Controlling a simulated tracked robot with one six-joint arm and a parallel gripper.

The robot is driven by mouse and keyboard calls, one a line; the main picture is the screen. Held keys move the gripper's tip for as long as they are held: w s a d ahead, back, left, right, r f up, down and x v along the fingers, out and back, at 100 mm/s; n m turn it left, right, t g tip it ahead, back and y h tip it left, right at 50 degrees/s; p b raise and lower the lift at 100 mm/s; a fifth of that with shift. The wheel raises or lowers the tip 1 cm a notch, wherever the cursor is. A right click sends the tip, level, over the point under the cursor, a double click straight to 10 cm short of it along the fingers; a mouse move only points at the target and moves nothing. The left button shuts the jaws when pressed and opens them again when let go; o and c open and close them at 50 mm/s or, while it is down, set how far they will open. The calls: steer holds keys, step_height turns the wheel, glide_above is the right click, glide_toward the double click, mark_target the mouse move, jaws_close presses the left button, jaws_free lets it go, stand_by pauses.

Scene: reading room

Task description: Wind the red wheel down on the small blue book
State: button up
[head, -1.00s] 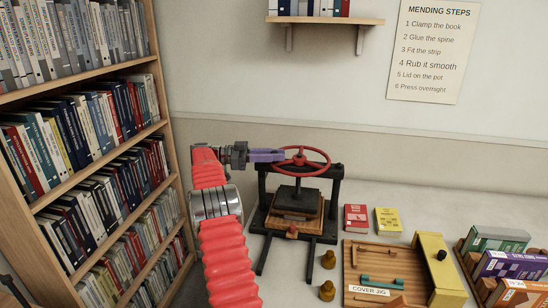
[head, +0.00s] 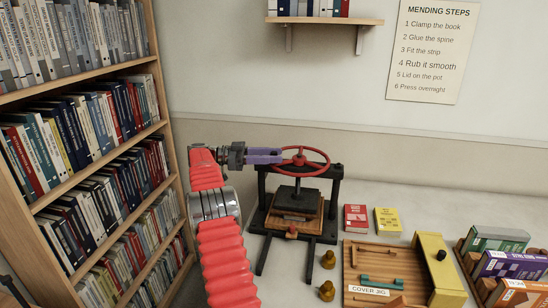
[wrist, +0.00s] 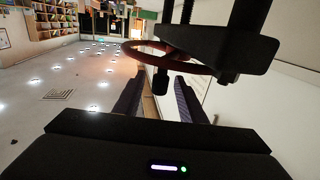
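The red wheel (head: 302,153) sits on top of a black press (head: 336,188), on its upright screw. My gripper (head: 280,156), with purple fingers, is at the wheel's left edge. In the wrist view the fingers (wrist: 158,92) stand apart, so my gripper is open. The wheel's rim (wrist: 140,48) crosses beyond them, and a dark knob (wrist: 161,84) shows in the gap between them, not gripped. The press's dark plate (head: 297,194) is low over wooden boards (head: 296,214). I cannot make out the small blue book in the press; the plate and boards may hide it.
A red box (head: 355,218) and a yellow box (head: 388,222) lie right of the press. Brass weights (head: 327,260) stand in front of them. A wooden cover jig (head: 385,262) is further right. A tall bookshelf (head: 165,150) stands at the left.

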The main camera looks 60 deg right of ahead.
steer(key=v, duration=0.7)
stand_by(0.5)
